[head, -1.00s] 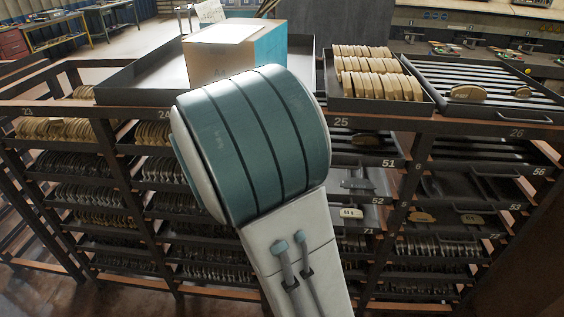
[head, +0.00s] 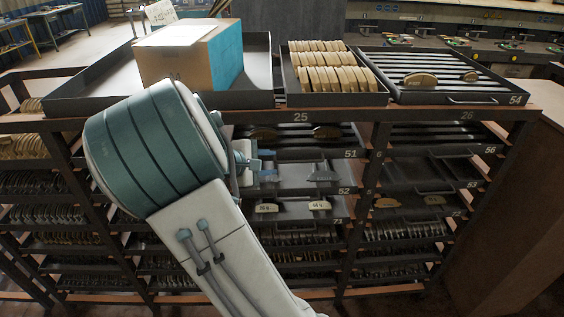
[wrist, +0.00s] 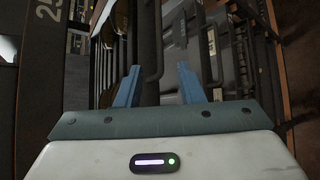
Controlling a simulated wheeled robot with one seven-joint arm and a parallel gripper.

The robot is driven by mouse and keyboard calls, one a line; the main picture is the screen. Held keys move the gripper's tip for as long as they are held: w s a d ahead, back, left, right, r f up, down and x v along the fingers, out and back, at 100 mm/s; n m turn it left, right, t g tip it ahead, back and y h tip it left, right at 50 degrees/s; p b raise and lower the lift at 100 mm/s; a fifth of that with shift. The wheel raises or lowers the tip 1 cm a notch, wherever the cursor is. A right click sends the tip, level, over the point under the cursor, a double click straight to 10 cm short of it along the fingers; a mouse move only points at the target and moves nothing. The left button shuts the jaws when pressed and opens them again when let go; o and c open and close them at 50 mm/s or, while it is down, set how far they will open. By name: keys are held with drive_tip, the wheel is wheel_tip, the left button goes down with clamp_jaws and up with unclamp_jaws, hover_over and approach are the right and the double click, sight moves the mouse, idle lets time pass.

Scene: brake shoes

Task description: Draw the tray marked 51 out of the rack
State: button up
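The tray marked 51 (head: 335,149) sits in the rack under the label 25, its number on the right end of its front. Two brownish brake shoes (head: 326,132) lie in it. My gripper (head: 272,165) is in front of the left part of this tray and the tray marked 52 below it. In the wrist view its two blue fingers (wrist: 158,80) are spread apart, and nothing is clamped between them. A dark bar-shaped handle (wrist: 152,45) shows ahead, between the fingers. I cannot tell for sure which tray this handle belongs to, or whether a finger touches it.
On top of the rack stand a cardboard box (head: 180,60) in a wide tray, a tray of brake shoes (head: 335,98) and the tray marked 54 (head: 440,95). Rack posts (head: 372,160) flank the tray column. A brown cabinet (head: 510,200) stands at the right.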

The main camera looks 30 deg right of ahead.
sight(286, 162)
drive_tip(key=x, duration=0.7)
drive_tip(key=shift+c, duration=0.3)
clamp_jaws()
idle(1.1)
